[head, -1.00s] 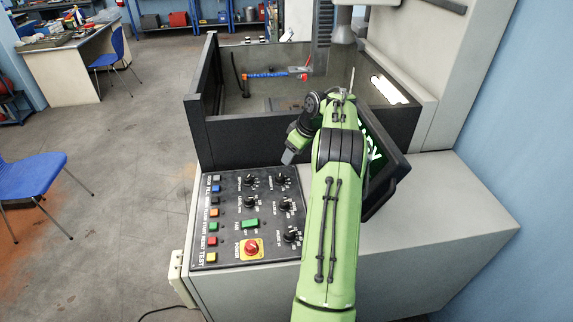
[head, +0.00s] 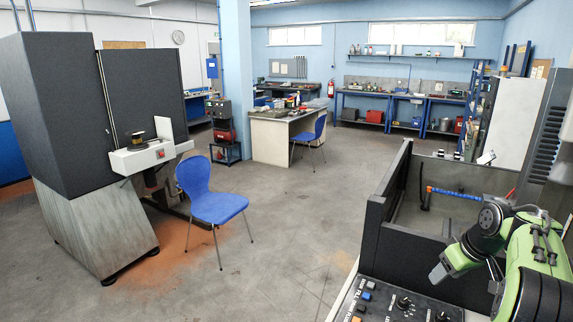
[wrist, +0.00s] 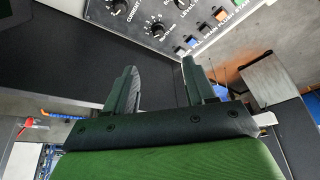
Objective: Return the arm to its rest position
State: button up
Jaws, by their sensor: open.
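My green arm shows at the lower right of the head view, folded above the electrode machine. My gripper (head: 440,272) hangs near the machine's front wall, over the back of the control panel (head: 407,302). In the wrist view my gripper (wrist: 158,75) has its two dark fingers spread apart, with nothing between them. The control panel (wrist: 185,22) shows beyond the fingertips in the wrist view, with knobs and coloured buttons. The gripper touches nothing that I can see.
The machine's dark-walled tank (head: 375,235) stands right beside my arm, with a blue hose (head: 455,193) inside. A blue chair (head: 212,200) and a grey machine (head: 75,150) stand to the left. The floor (head: 290,240) between is clear.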

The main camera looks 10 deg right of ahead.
jog(key=s+a+r, duration=0.3)
jog(key=a+r, duration=0.2)
jog(key=a, duration=0.6)
jog(key=s+a+r, duration=0.2)
jog(key=a+r, duration=0.2)
jog(key=a, duration=0.7)
jog(key=s+a+f, duration=0.2)
jog(key=s+a, duration=0.3)
jog(key=s, duration=0.4)
jog(key=s+a+f+m+t, duration=0.1)
jog(key=s+a+f, duration=0.2)
jog(key=s, duration=0.7)
jog(key=shift+s+a, duration=0.3)
jog(key=shift+a, duration=0.85)
